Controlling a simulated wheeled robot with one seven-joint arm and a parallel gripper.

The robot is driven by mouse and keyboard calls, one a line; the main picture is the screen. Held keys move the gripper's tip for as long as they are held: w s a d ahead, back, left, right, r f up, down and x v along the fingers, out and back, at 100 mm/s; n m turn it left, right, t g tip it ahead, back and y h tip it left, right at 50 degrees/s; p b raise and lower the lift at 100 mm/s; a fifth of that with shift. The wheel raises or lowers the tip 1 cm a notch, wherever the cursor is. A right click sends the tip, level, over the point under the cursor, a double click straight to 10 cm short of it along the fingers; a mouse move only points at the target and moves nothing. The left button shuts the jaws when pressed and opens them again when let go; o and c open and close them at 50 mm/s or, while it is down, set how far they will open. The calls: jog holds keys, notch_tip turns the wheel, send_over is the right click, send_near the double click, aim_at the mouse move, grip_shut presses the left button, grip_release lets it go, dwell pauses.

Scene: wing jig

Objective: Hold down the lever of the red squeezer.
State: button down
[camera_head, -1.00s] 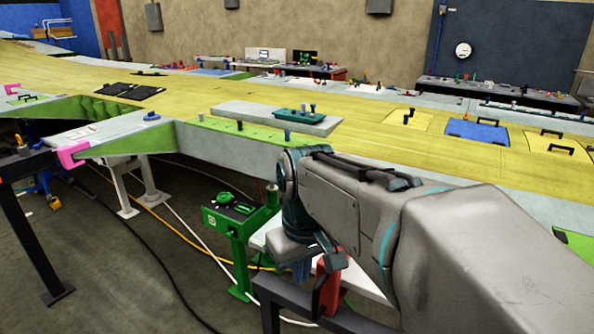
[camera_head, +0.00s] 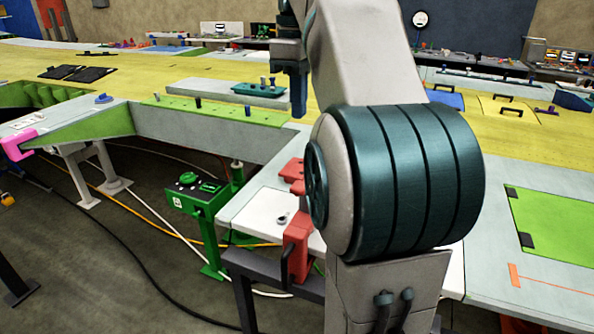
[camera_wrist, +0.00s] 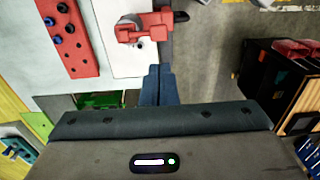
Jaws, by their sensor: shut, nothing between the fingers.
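The red squeezer (camera_head: 297,243) is fixed at the edge of a white work surface, with a dark handle-like part on its outer side. It also shows in the wrist view (camera_wrist: 145,28), at the top middle, seen from above. I cannot tell clearly which part is its lever. My gripper (camera_head: 299,112) is raised above the work surface, with its blue fingers pointing down, well above and apart from the squeezer. In the wrist view my gripper (camera_wrist: 158,70) has its fingers together and empty, just below the squeezer in the picture. My arm hides part of the surface in the head view.
A red plate (camera_wrist: 68,40) with dark and blue knobs lies beside the squeezer. A green box on a post (camera_head: 195,190) stands left of the surface. The yellow wing panel (camera_head: 150,75) lies behind. A dark cabinet (camera_wrist: 275,75) is at right in the wrist view.

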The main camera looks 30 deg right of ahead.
aim_at(299, 185)
jog(key=shift+f, duration=0.1)
notch_tip(299, 185, down, 14)
jog(key=shift+r+b, duration=0.1)
jog(key=shift+b, duration=0.2)
dwell(0.5)
